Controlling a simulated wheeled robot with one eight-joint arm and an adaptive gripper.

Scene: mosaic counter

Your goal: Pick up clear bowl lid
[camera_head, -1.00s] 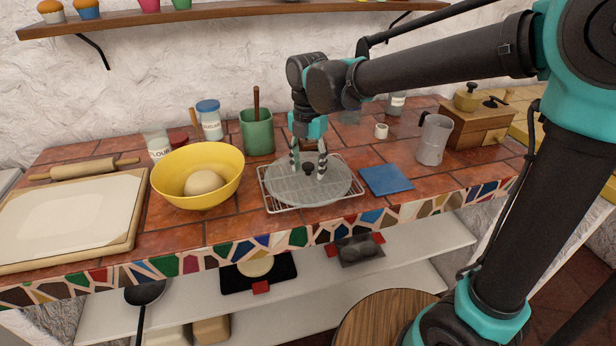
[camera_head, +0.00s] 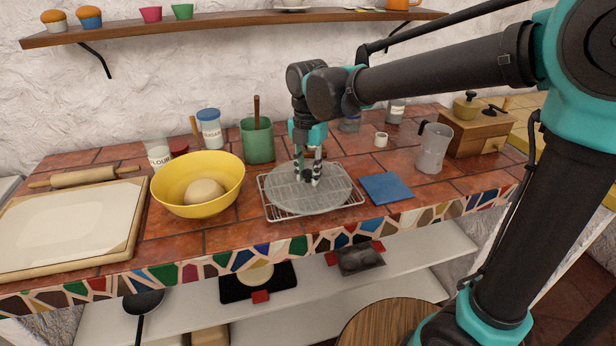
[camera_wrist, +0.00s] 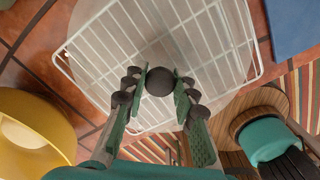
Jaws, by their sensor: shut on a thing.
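The clear bowl lid (camera_head: 285,197) is a round see-through disc with a dark knob, lying flat on the wire cooling rack (camera_head: 351,204). In the wrist view the dark knob (camera_wrist: 159,82) sits between my two fingers, and the see-through disc is hard to make out against the rack (camera_wrist: 90,62). My gripper (camera_head: 309,180) points down from above and is shut on the lid's knob; it also shows in the wrist view (camera_wrist: 160,78). I see no clear gap between the lid and the rack.
A yellow bowl (camera_head: 170,192) with dough stands close left of the rack. A blue cloth (camera_head: 386,188) lies to its right, and a green crock (camera_head: 257,141) stands behind. A clear pitcher (camera_head: 434,150) is further right. The wall shelf (camera_head: 240,22) is above.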

